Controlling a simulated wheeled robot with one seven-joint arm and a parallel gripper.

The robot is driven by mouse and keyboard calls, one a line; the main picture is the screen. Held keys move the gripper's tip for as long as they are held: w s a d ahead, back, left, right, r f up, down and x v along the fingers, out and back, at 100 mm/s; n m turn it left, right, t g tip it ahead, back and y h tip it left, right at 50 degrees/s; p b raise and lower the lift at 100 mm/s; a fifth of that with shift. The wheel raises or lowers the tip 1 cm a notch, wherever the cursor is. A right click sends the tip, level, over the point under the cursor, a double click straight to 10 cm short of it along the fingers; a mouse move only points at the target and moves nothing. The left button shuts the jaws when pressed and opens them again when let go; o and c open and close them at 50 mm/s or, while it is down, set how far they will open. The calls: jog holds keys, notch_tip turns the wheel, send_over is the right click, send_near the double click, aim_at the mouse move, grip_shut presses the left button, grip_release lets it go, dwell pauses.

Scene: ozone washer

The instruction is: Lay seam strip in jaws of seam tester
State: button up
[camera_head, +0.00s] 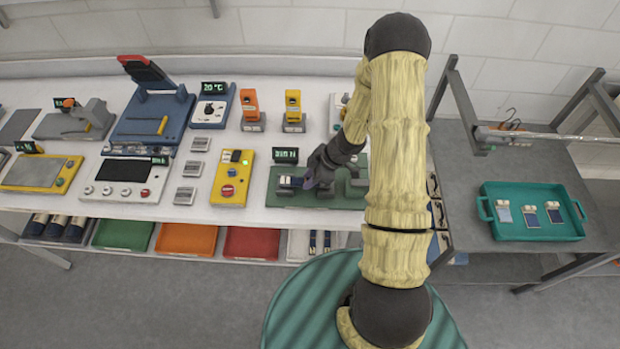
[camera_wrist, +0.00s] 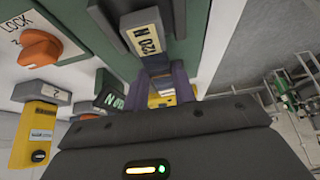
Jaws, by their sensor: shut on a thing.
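The seam tester (camera_head: 316,200) is a green-based device on the white bench, with dark jaw blocks and a lit display behind it. My gripper (camera_head: 312,183) is low over its middle, pointing down. A small blue and white piece shows at the tester's left jaw; I cannot tell whether the strip lies fully between the jaws.
A green tray (camera_head: 535,236) with three tagged strips stands on the grey side table at right. A yellow control box (camera_head: 232,178) stands left of the tester. An orange lock knob (camera_wrist: 38,47) shows in the wrist view. My arm hides the bench right of the tester.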

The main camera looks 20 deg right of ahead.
jog(key=shift+f, duration=0.3)
jog(key=shift+f, duration=0.15)
jog(key=o, duration=1)
jog(key=shift+d+r, duration=0.15)
jog(key=shift+r, duration=0.25)
jog(key=v, duration=1.1)
jog(key=shift+r, duration=0.2)
